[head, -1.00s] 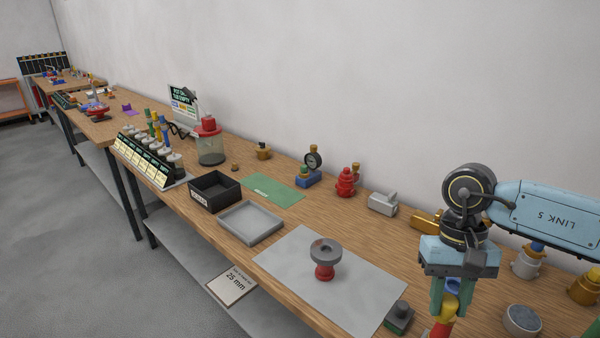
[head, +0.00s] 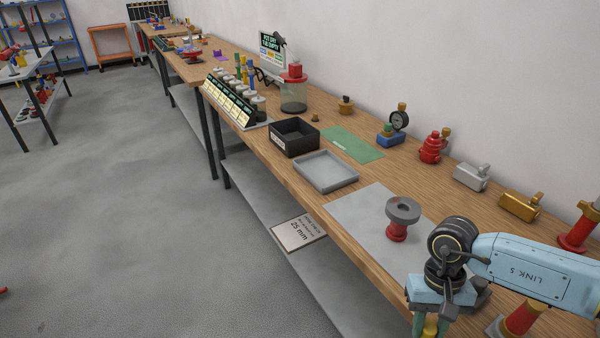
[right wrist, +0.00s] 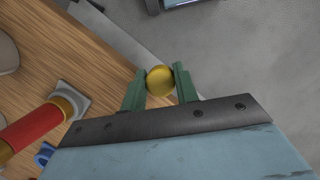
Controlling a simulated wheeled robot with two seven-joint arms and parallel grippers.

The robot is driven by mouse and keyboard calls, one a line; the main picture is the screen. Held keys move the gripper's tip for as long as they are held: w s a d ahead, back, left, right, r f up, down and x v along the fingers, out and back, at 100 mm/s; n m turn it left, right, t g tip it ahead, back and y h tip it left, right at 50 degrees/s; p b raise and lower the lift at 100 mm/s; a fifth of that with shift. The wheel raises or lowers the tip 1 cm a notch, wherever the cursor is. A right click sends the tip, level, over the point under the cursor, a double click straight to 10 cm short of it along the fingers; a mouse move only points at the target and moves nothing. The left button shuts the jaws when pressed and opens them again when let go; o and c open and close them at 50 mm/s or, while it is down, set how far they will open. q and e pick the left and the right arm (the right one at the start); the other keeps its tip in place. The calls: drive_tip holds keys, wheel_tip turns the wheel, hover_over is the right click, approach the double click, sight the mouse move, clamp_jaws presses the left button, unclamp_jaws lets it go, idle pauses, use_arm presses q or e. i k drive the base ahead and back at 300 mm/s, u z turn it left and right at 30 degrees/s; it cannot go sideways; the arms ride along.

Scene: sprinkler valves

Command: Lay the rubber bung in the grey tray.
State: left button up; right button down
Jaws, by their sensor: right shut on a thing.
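The grey tray (head: 325,171) lies flat and empty on the long wooden bench in the head view. My right gripper (head: 430,330) is at the lower right of the head view, near the bench's front edge and well away from the tray. In the right wrist view its green fingers (right wrist: 159,80) are shut on a round yellow piece (right wrist: 160,81). Only its rounded end shows clearly; I cannot tell for sure that it is the rubber bung. A small dark brown stub (head: 314,118) stands behind the black box. My left gripper is out of view.
A black open box (head: 294,137) stands just behind the tray, beside a green mat (head: 352,145). A red valve with a grey wheel (head: 398,232) stands on a grey sheet (head: 365,212) between gripper and tray. Several fittings line the wall side.

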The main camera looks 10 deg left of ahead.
sight(325, 171)
drive_tip(key=u, duration=1.5)
drive_tip(key=i, duration=2.3)
drive_tip(key=z, duration=2.7)
drive_tip(key=i, duration=1)
